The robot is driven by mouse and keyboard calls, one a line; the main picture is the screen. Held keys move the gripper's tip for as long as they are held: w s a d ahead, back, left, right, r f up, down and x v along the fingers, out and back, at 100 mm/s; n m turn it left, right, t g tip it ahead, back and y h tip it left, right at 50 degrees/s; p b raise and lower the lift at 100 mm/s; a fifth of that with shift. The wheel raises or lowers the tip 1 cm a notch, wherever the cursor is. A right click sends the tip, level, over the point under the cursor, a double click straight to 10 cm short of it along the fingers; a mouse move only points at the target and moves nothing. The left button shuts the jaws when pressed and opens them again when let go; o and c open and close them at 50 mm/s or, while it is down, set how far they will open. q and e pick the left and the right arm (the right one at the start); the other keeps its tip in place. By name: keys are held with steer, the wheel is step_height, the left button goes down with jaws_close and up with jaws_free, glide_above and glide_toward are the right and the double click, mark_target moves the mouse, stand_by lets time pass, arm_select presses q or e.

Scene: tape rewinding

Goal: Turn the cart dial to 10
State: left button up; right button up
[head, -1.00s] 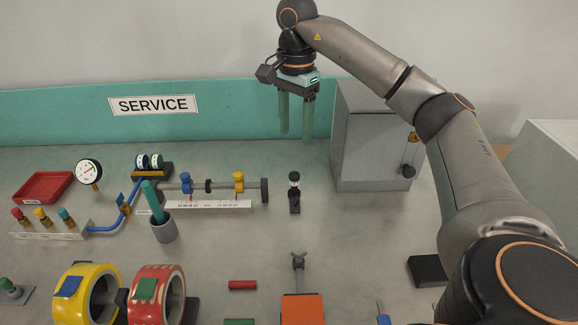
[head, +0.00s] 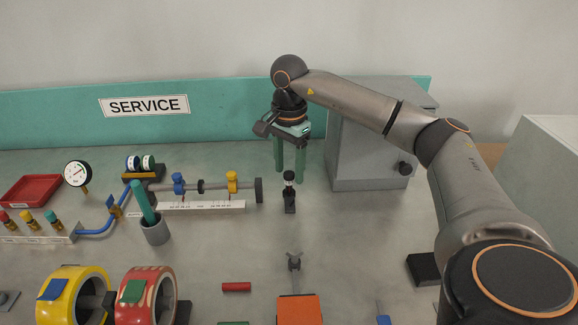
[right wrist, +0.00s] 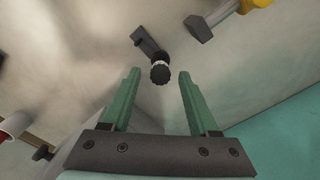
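A small upright black knob with a white band (head: 289,178) stands on a black base, right of the rail with the blue and yellow clamps; I take it to be the cart dial. No numbers on it can be read. My right gripper (head: 289,176) points down just behind and above it, its two green fingers apart and empty. In the right wrist view, the black knob (right wrist: 160,74) appears between the open fingertips (right wrist: 160,72) but beyond them, with no contact visible. My left gripper is not in view.
A grey cabinet (head: 365,150) with a black side knob stands right of the gripper. The rail (head: 215,187) and a grey cup with a teal stick (head: 155,232) lie left. A round gauge (head: 77,173), tape rolls (head: 148,300) and an orange block (head: 299,310) are also on the table.

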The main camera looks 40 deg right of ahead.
steer(key=c, duration=0.5)
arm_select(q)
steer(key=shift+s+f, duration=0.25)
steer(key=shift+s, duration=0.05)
arm_select(e)
jaws_close()
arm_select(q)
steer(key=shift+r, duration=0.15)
